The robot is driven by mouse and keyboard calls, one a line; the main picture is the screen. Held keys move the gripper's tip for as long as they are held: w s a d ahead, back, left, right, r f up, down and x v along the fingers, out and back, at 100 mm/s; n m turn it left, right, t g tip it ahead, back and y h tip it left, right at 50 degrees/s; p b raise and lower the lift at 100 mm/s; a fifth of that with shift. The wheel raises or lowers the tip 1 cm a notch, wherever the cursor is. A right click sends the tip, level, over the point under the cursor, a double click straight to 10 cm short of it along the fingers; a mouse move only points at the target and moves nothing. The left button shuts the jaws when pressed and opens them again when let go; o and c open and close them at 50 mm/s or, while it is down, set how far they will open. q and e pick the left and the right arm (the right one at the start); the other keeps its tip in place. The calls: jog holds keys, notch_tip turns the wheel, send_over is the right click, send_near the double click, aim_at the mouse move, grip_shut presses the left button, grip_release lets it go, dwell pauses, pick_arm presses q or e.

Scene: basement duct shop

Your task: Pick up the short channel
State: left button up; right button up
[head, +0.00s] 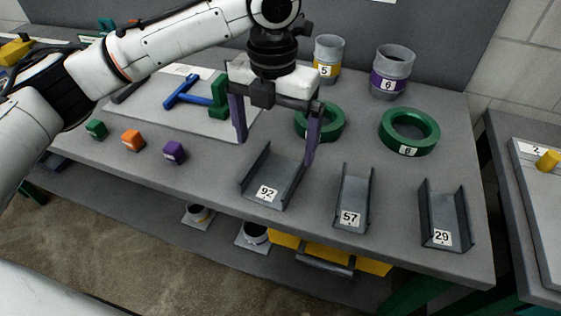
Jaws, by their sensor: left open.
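Three grey open U-shaped channels lie along the front right of the bench. The channel labelled 92 (277,187) is the widest, the channel labelled 57 (353,200) is narrower, and the channel labelled 29 (442,213) lies farthest right. I cannot tell for certain which is the short one. My left gripper (275,152) points down with its two purple fingers spread wide and nothing between them. It is at the far end of channel 92, and its right finger overlaps that end in the picture; contact cannot be told. My right gripper is not in view.
Green rings (409,131) lie behind the channels, one partly hidden by my gripper. Cups labelled 5 (328,58) and 6 (391,71) stand at the back. Small green, orange and purple blocks (174,152) lie left. A pale board (188,98) holds blue and green pieces.

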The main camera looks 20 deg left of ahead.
aim_at(275, 179)
pick_arm(q)
jog(key=f, duration=0.3)
jog(key=shift+s+f, duration=0.1)
jog(key=shift+s, duration=0.25)
jog(key=shift+w+f, duration=0.25)
jog(key=shift+f, duration=1.15)
jog(key=shift+w+f, duration=0.2)
jog(key=shift+f, duration=1.15)
jog(key=c, duration=1.2)
